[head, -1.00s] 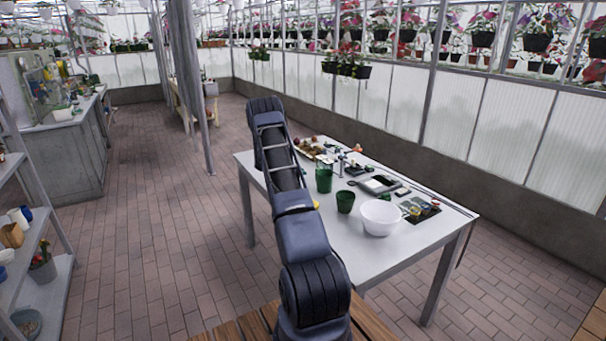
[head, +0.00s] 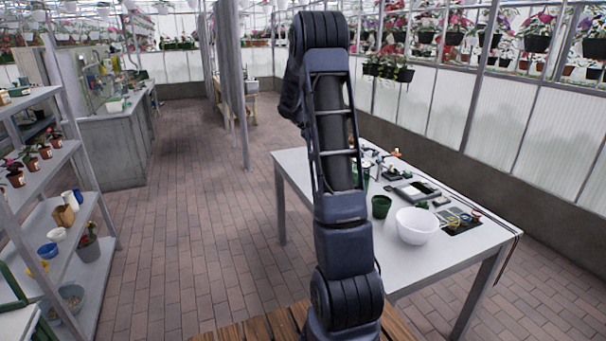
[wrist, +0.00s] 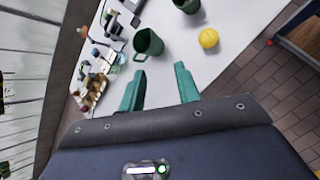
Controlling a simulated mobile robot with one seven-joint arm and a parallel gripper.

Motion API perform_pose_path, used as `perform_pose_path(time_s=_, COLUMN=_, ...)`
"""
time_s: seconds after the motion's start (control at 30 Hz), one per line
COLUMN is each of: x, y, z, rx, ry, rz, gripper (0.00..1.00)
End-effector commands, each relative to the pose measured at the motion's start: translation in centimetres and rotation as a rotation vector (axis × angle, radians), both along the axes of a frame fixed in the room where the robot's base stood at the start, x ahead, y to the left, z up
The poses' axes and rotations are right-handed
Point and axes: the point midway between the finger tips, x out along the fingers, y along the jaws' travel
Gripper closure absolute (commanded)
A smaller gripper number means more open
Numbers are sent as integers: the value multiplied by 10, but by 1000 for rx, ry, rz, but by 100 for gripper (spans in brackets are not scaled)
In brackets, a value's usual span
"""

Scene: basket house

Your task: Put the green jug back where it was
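The green jug (wrist: 150,42) stands on the white table (wrist: 222,62), its open top and handle showing in the wrist view. In the head view only a sliver of the jug (head: 366,172) shows, beside my arm, which hides the rest. My gripper (wrist: 159,68) is open and empty, with its two teal fingers spread. The jug is beyond the fingertips and apart from them. In the head view the gripper is hidden.
A green pot (head: 381,206) and a white bowl (head: 417,225) stand near the jug. A yellow ball (wrist: 208,38) lies on the table. Small tools and a tray crowd the far side. Shelves (head: 50,205) stand at the left; the brick floor (head: 190,230) between is clear.

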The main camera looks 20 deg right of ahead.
Motion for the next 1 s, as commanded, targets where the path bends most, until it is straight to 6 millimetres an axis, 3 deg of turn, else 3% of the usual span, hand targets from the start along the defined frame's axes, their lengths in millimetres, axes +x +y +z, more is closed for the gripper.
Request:
perform_pose_path(time_s=0.03, x=-13, y=10, z=14, rx=19, ry=-35, rz=-18, gripper=67)
perform_pose_path(time_s=0.2, x=-53, y=42, z=44, rx=90, ry=-142, rz=-82, gripper=67)
perform_pose_path(time_s=0.5, x=-129, y=97, z=84, rx=225, ry=-317, rz=-196, gripper=67)
perform_pose_path(time_s=1.0, x=-262, y=182, z=112, rx=472, ry=-569, rz=-394, gripper=67)
